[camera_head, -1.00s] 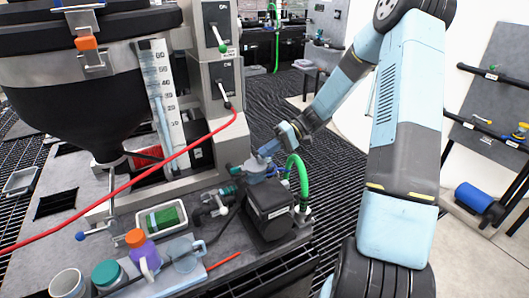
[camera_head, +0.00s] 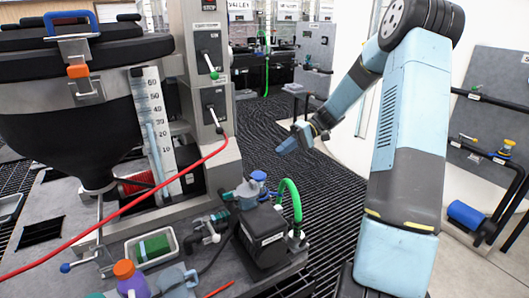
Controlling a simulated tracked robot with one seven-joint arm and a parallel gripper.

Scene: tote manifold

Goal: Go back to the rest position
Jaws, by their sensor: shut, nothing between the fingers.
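My arm, light blue and dark grey, fills the right-middle of the head view. My gripper (camera_head: 284,148) is at the end of the forearm, in the air over the dark grated floor. It points left and down, above and to the right of the pump and its fittings, apart from them. Its fingers look closed together and hold nothing that I can see.
A dark pump block (camera_head: 262,236) with a green hose (camera_head: 292,200) stands at the bench's right edge. A hopper (camera_head: 70,120) and grey control column (camera_head: 208,85) stand left. A red hose (camera_head: 120,211) crosses in front. A wall panel (camera_head: 490,120) is at right.

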